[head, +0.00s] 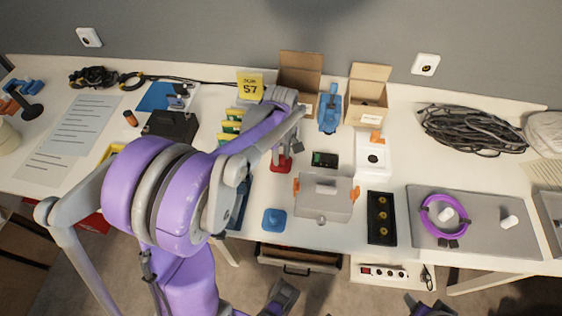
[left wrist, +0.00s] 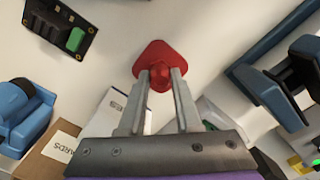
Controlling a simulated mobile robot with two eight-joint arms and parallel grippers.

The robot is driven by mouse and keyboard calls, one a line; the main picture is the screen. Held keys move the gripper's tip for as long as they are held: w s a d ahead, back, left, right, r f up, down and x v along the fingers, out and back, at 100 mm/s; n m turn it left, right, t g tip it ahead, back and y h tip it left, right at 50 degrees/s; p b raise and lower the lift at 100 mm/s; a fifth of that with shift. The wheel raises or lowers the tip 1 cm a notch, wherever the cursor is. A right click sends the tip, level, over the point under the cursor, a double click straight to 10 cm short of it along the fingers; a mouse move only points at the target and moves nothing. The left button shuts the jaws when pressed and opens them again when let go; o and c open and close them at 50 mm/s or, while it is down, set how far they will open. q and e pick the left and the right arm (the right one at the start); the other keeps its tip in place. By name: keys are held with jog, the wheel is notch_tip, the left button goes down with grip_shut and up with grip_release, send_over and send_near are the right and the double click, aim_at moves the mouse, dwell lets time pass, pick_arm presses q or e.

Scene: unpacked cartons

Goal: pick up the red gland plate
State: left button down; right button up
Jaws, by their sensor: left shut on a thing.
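The red gland plate (head: 281,165) is a small red piece with rounded corners and a round knob on top. It is near the middle of the white table in the head view, partly hidden by my left gripper (head: 284,151). In the left wrist view the plate (left wrist: 154,52) lies flat against the white surface beyond the fingers. My left gripper (left wrist: 160,82) is shut on its knob, one finger on each side. I cannot tell whether the plate touches the table. My right gripper is not clearly seen.
A grey box with orange clips (head: 324,199) stands just in front. A small black and green module (head: 324,159) lies to the right, a blue piece (head: 274,220) nearer the front edge. Open cartons (head: 299,75) and a blue clamp-like tool (head: 329,112) stand behind.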

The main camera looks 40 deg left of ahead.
aim_at(281, 157)
pick_arm(q)
notch_tip(281, 157, up, 10)
jog(key=p, duration=0.1)
dwell(0.6)
